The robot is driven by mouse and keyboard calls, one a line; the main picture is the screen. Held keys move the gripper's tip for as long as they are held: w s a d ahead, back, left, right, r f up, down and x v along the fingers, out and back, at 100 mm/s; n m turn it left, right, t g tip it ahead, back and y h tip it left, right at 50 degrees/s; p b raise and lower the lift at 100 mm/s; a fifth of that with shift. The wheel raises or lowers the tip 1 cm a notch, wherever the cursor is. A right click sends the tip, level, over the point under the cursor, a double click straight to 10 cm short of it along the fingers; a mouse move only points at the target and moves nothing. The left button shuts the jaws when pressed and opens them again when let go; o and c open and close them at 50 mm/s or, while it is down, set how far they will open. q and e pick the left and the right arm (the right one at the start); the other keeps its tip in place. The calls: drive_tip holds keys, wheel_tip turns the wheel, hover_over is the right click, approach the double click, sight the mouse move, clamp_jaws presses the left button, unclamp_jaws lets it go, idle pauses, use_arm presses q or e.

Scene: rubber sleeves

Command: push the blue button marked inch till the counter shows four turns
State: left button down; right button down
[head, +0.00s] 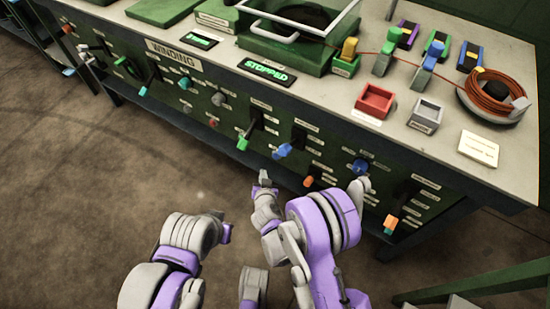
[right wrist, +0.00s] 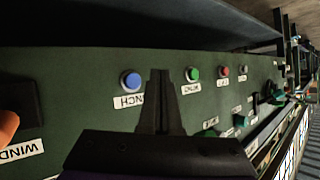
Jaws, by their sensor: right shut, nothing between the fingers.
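The blue button marked INCH (right wrist: 130,81) is on the green panel, clear of my fingers in the right wrist view. In the head view a round blue button (head: 361,166) shows near the right of the panel. My right gripper (right wrist: 160,78) is shut and empty. Its tips point at the panel between the blue button and a green button (right wrist: 193,74). In the head view the right gripper (head: 360,184) is close in front of the panel, by the blue button. My left arm is low in the head view; its finger state is unclear. I cannot make out a turn counter.
A green display (head: 267,71) reads STOPPED. An orange-handled lever (head: 390,222) is right of the blue button; its orange handle (right wrist: 6,126) shows in the wrist view. A red button (right wrist: 223,71) and several knobs share the panel. The bench top (head: 335,105) holds trays and a cable coil.

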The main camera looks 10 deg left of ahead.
drive_tip(key=shift+w+d+b, duration=0.2)
drive_tip(key=shift+w+d, duration=0.1)
drive_tip(key=shift+w, duration=0.45)
drive_tip(key=shift+w+d+b, duration=0.2)
drive_tip(key=shift+w+d, duration=0.05)
drive_tip(key=shift+w, duration=0.55)
drive_tip(key=shift+w+d+b, duration=0.2)
drive_tip(key=shift+w+d, duration=0.1)
drive_tip(key=shift+w, duration=0.45)
drive_tip(key=shift+w, duration=0.1)
drive_tip(key=shift+w+d, duration=0.15)
drive_tip(key=shift+w, duration=0.15)
drive_tip(key=shift+w+d, duration=0.1)
drive_tip(key=shift+w, duration=0.2)
idle(0.7)
idle(0.4)
drive_tip(key=shift+s+a, duration=0.25)
drive_tip(key=shift+s, duration=0.5)
drive_tip(key=shift+s+a+p, duration=0.3)
drive_tip(key=shift+s, duration=0.5)
drive_tip(key=shift+s+a+p, duration=0.25)
drive_tip(key=shift+s+p, duration=0.05)
drive_tip(key=shift+s, duration=0.45)
drive_tip(key=shift+s+a+p, duration=0.3)
drive_tip(key=shift+s, duration=0.5)
